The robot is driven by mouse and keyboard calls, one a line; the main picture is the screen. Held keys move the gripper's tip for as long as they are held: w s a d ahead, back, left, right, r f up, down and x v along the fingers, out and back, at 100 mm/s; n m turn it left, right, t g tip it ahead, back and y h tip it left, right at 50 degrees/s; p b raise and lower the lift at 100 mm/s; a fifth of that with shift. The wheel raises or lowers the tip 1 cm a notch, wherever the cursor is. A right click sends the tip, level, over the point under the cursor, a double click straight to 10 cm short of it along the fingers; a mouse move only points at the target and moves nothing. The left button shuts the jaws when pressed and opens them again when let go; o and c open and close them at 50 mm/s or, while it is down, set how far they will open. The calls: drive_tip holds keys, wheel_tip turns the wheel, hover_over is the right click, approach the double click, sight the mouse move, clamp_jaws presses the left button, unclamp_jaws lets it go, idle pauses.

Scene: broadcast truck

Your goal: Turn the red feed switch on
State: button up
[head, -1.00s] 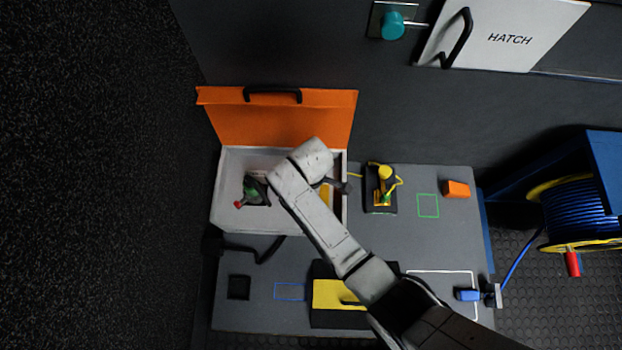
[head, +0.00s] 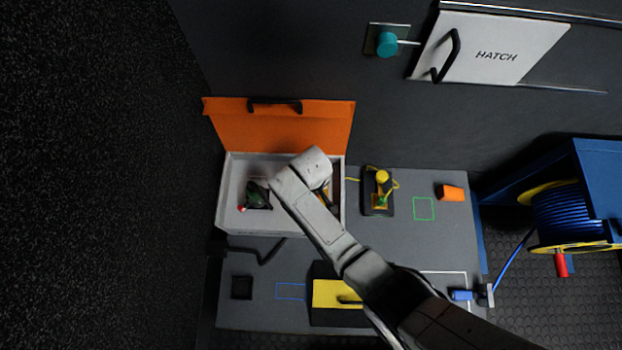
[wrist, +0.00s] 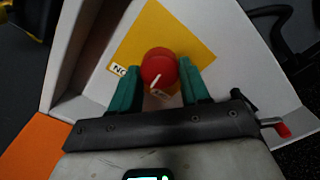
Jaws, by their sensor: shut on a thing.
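The red switch (wrist: 158,66) is a round knob with a white pointer line. It sits on a yellow plate (wrist: 195,35) inside an open white box. The pointer slants toward the lower left in the wrist view. A partly covered label (wrist: 118,70) reading "NO" lies left of the knob, and another label is mostly hidden below it. My gripper (wrist: 160,78) has its green fingers on either side of the knob, shut on it. In the head view my arm hides the knob, and only a sliver of the yellow plate shows.
The white box (head: 222,195) has a raised orange lid (head: 280,125) behind it and a black handle (head: 265,255) in front. A yellow plug device (head: 380,180), an orange block (head: 450,193) and a yellow-topped unit (head: 335,295) share the grey bench. A blue cable reel (head: 565,215) stands right.

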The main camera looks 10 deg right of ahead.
drive_tip(key=m+p, duration=0.1)
drive_tip(key=m, duration=0.3)
drive_tip(key=shift+m, duration=0.3)
drive_tip(key=shift+m+p, duration=0.65)
drive_tip(key=shift+m, duration=1.85)
drive_tip(key=o, duration=1.1)
drive_tip(key=shift+c, duration=0.2)
wheel_tip(320, 180, up, 11)
drive_tip(key=p, duration=0.5)
drive_tip(key=shift+f, duration=0.1)
